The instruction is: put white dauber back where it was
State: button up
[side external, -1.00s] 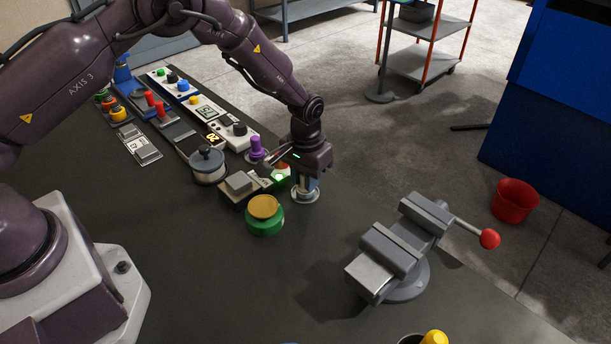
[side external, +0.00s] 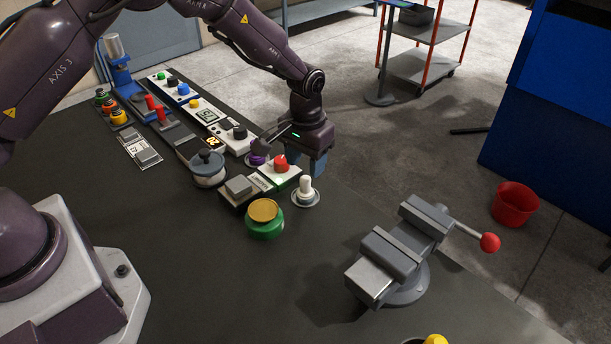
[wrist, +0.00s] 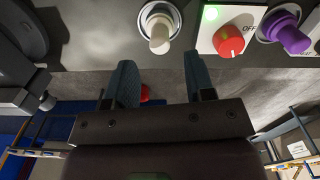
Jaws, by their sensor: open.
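The white dauber (side external: 305,187) stands upright in a round grey holder (side external: 301,202) on the dark bench, beside the red-knob box. It also shows at the top of the wrist view (wrist: 159,33), in its ring-shaped holder (wrist: 174,11). My gripper (side external: 305,166) is open and empty, just above and behind the dauber in the side view. In the wrist view, the two blue-grey fingers (wrist: 161,85) are spread apart, with the dauber beyond their tips and no finger touching it.
A grey vise (side external: 392,254) stands to the right. Bare bench lies between holder and vise.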

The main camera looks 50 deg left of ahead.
notch_tip(320, 180, up, 6)
jog(key=shift+r, duration=0.25)
notch_tip(320, 180, up, 10)
jog(key=t, duration=0.1)
send_over(305, 178)
jog(key=s+a, duration=0.2)
jog(key=s, duration=0.2)
jog(key=s+a+r+t, duration=0.1)
jog(key=s+r, duration=0.5)
jog(key=s+a+r+m+t, duration=0.1)
jog(key=s+r, duration=0.1)
jog(key=s, duration=0.6)
jog(key=s+a+r+t, duration=0.1)
jog(key=s+r+t, duration=0.1)
jog(key=s, duration=0.7)
jog(key=shift+s+a+r+m+t, duration=0.2)
jog(key=shift+a+m+t, duration=0.1)
jog(key=shift+m, duration=0.1)
